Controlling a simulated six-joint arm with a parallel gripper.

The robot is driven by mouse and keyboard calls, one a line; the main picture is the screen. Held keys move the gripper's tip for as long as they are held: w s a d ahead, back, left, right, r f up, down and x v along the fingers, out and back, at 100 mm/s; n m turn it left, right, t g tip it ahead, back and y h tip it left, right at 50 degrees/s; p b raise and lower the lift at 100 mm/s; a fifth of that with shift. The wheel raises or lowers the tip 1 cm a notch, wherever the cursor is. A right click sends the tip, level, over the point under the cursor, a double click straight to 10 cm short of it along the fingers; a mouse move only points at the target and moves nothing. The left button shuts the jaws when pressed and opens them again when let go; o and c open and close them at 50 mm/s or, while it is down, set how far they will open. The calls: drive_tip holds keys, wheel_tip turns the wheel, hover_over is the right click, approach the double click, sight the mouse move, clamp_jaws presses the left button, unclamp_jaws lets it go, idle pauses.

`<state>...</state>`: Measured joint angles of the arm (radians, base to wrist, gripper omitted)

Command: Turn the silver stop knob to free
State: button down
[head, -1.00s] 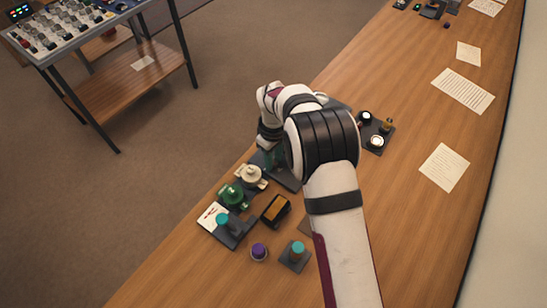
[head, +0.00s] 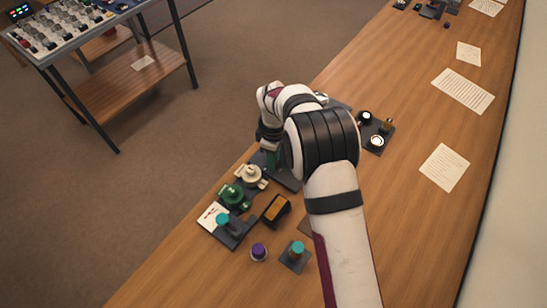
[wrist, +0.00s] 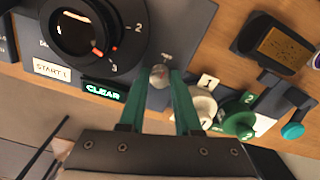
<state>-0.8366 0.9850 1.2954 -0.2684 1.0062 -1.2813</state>
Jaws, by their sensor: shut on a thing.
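The small silver stop knob (wrist: 159,75) sits at the edge of a dark grey plate in the wrist view, beside a large black dial (wrist: 80,28). My gripper (wrist: 161,80) has green fingers, one on each side of the knob, and is shut on it. A small marking on the plate by the knob is too blurred to read. In the head view my own arm hides the knob and most of the dial's plate; only part of my gripper (head: 270,158) shows.
The dial bears numbers and orange marks. A START 1 label (wrist: 52,69) and a lit CLEAR sign (wrist: 103,92) are close by. Right of my fingers are a cream knob (wrist: 203,108) and a green knob (wrist: 238,122). A black block with an amber panel (wrist: 282,48) stands further right.

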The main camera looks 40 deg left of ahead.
drive_tip(key=c, duration=0.6)
unclamp_jaws()
wheel_tip(320, 180, up, 16)
